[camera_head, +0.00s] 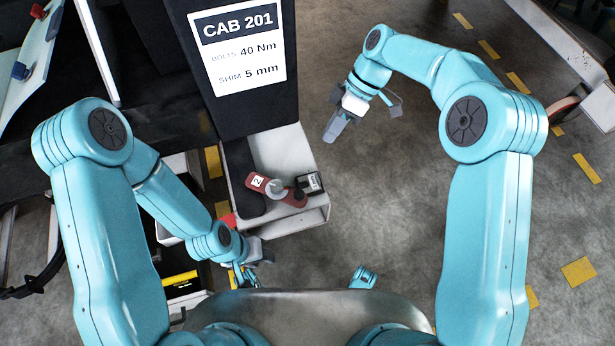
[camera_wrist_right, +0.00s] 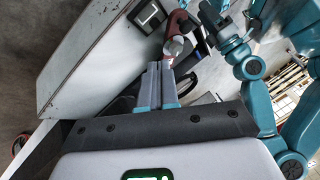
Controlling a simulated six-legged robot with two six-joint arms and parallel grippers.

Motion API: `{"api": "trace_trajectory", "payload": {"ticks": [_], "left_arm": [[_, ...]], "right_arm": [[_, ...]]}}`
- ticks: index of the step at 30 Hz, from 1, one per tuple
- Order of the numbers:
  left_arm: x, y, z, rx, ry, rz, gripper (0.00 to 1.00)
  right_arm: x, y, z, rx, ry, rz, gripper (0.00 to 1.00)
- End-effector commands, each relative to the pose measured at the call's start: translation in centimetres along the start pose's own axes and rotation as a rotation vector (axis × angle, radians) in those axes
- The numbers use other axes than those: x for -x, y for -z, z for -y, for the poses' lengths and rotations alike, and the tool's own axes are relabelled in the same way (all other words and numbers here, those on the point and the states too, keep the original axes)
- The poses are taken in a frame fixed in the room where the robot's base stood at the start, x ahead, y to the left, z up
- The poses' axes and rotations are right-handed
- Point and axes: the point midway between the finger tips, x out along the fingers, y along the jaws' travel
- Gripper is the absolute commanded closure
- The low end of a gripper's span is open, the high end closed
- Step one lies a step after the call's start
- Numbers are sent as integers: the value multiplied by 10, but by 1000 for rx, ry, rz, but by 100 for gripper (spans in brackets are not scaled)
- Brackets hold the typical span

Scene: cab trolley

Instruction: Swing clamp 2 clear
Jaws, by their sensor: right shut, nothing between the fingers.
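Clamp 2 (camera_head: 260,182) is a dark red bar with a white "2" label. It lies across the pale grey trolley top, with a silver round knob (camera_head: 277,187) at its middle. In the right wrist view the clamp (camera_wrist_right: 181,24) shows beyond the fingertips, partly behind the knob. My right gripper (camera_head: 333,131) is shut and empty, up and to the right of the clamp in the head view and apart from it. Its closed fingers also show in the right wrist view (camera_wrist_right: 158,85). My left gripper (camera_head: 252,268) is below the trolley; its jaws are too small to read.
A small black box (camera_head: 309,183) sits at the clamp's right end. A dark cab post with a "CAB 201" sign (camera_head: 240,45) rises behind the trolley (camera_head: 285,225). Open grey floor with yellow marks lies to the right.

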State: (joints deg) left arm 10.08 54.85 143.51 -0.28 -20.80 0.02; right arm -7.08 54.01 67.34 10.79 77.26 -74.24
Motion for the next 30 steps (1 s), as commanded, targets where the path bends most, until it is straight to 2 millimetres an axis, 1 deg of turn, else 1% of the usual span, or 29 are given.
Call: {"api": "trace_trajectory", "payload": {"ticks": [5, 8, 11, 18, 22, 24, 30], "left_arm": [[-1, 0, 0, 0, 0, 0, 61], [-4, 0, 2, 0, 0, 0, 61], [-10, 0, 4, 0, 0, 0, 61], [-26, 0, 10, 0, 0, 0, 61], [-33, 2, 12, 2, 0, -2, 61], [-35, 2, 14, 5, 0, -4, 61], [-39, 4, 16, 9, 1, -9, 61]], "right_arm": [[-2, -1, 0, -3, 0, 0, 100], [-12, -1, 0, -3, 2, 1, 100], [-29, -2, -1, -3, 3, 2, 100], [-82, -2, -1, -4, 3, 2, 100], [-108, -2, 0, -4, 3, 2, 100], [-111, -2, 11, -4, 1, 1, 100], [-122, -3, 28, -4, -1, 1, 100]]}}
